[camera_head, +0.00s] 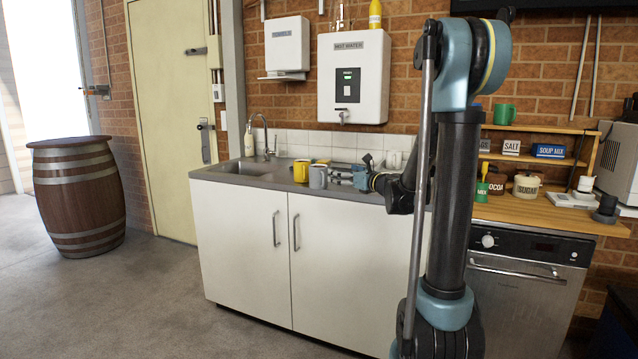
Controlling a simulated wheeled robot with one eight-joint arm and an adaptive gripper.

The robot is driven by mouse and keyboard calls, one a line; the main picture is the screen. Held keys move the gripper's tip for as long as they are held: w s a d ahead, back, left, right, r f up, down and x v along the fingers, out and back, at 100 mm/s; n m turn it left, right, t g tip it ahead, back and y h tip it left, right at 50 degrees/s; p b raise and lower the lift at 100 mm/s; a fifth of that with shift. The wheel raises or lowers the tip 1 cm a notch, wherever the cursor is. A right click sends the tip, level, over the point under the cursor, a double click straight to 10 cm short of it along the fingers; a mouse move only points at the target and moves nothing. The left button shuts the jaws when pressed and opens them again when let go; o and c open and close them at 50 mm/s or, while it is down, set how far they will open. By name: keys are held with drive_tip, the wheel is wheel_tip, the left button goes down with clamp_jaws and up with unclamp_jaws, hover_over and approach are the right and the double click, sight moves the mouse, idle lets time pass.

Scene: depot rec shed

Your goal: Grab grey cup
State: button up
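The grey cup (318,177) stands upright on the metal counter by the sink, near its front edge. A yellow cup (300,171) stands close behind it to the left, and part of another yellow thing shows just behind the grey cup. My gripper (335,175) is low over the counter, just right of the grey cup, with its fingers pointing left towards it. The fingers look spread apart with nothing between them. They are small in this view, and I cannot tell whether they touch the cup.
The sink (245,169) and tap (266,135) are left of the cups. A white water heater (372,78) hangs above. A pale cup (393,160) stands at the back of the counter. A wooden shelf (545,160) with jars is right. A barrel (77,195) stands far left.

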sight(320, 178)
drive_tip(key=x, duration=1.4)
drive_tip(key=shift+w+a+f, duration=0.1)
drive_tip(key=shift+w+f, duration=0.05)
drive_tip(key=shift+c, duration=0.2)
drive_tip(key=c, duration=1.4)
